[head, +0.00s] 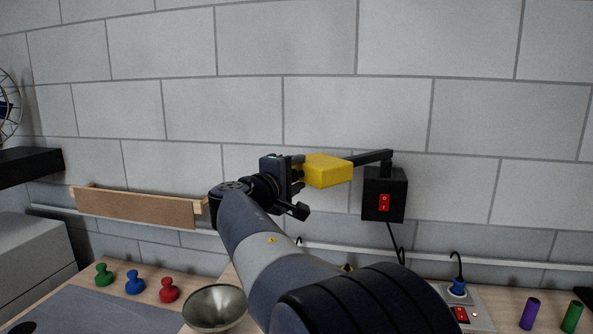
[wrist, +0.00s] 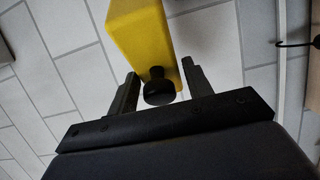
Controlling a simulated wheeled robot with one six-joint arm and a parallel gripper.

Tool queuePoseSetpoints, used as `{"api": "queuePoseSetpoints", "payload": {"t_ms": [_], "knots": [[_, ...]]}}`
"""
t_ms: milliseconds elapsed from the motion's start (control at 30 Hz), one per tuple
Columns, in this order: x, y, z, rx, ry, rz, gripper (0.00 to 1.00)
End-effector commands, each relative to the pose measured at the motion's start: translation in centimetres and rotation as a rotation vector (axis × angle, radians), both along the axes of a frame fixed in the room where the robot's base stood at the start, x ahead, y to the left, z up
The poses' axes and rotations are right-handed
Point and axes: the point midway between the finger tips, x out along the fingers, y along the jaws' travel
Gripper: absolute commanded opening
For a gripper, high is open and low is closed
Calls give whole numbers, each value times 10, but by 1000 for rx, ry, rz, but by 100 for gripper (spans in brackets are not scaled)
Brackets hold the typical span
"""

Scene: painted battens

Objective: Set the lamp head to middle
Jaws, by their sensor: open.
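The yellow lamp head (head: 327,170) is at the end of a thin black arm (head: 370,157) that reaches left from a black wall box (head: 397,197). My gripper (head: 298,186) is at the left end of the lamp head in the head view. In the wrist view the lamp head (wrist: 142,35) rises beyond the fingers. A round black knob (wrist: 158,88) on its near end lies between the open fingers of my gripper (wrist: 160,76). Gaps show on both sides of the knob. My arm hides part of the area below the lamp.
A red switch (head: 384,202) is on the wall box, with a cable hanging below. A wooden ledge (head: 135,207) is at left on the brick wall. Green (head: 104,274), blue (head: 135,282) and red (head: 169,290) pegs and a metal bowl (head: 215,307) stand on the bench.

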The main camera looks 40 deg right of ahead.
Motion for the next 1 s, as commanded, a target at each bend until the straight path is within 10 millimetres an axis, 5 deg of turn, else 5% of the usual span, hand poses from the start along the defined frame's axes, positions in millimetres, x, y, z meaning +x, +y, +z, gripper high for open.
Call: {"api": "queuePoseSetpoints", "payload": {"t_ms": [300, 867, 1000], "knots": [[1, -2, 0, 0, -1, 0, 47], [1, -2, -1, 1, 0, -1, 1], [0, -2, -2, 2, 1, 0, 0]]}}
